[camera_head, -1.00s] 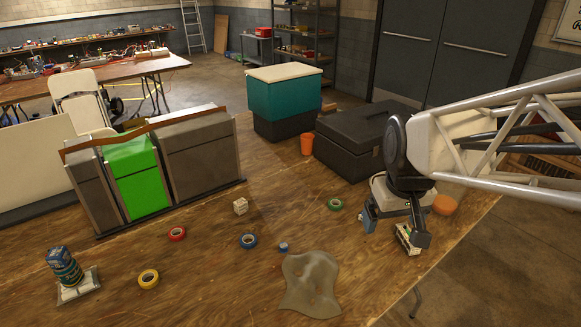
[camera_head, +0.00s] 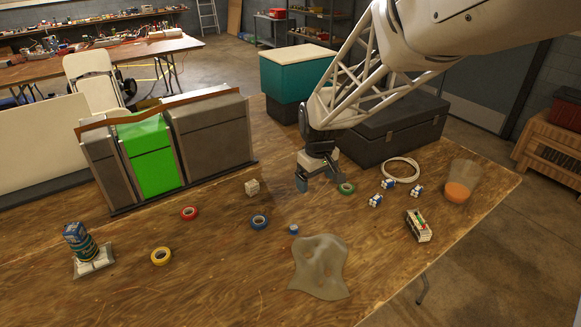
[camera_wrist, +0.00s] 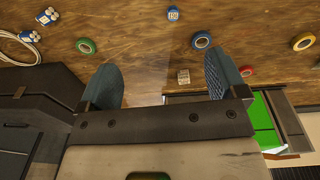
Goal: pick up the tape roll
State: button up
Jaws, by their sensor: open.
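Several tape rolls lie flat on the wooden table: green (camera_head: 347,193), blue (camera_head: 259,229), red (camera_head: 189,218) and yellow (camera_head: 161,263). My gripper (camera_head: 319,183) points down above the table, open and empty, just left of the green roll and right of the blue one. There the green roll (camera_wrist: 86,52) lies beyond the left finger, the blue roll (camera_wrist: 202,47) beyond the right finger, and the red roll (camera_wrist: 246,76) and yellow roll (camera_wrist: 303,48) farther right.
A pale cube (camera_head: 252,187) and a small blue item (camera_head: 293,230) lie near the gripper. A dark toolbox (camera_head: 395,131) stands close behind it. A cable coil (camera_head: 401,180), small blue-white items (camera_head: 375,201) and an orange-bottomed container (camera_head: 458,192) are right. A grey cloth (camera_head: 320,268) lies in front.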

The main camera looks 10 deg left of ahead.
jog(key=w+a+f+n, duration=0.2)
jog(key=w+a+f, duration=0.2)
jog(key=a+f, duration=0.55)
jog(key=n+g, duration=0.1)
jog(key=n, duration=0.2)
send_near(259, 223)
jog(key=shift+s+a+r, duration=0.2)
jog(key=shift+f, duration=0.1)
jog(key=shift+f, duration=1.2)
jog(key=shift+f, duration=0.1)
jog(key=shift+w+f, duration=0.15)
jog(key=shift+f, duration=2.35)
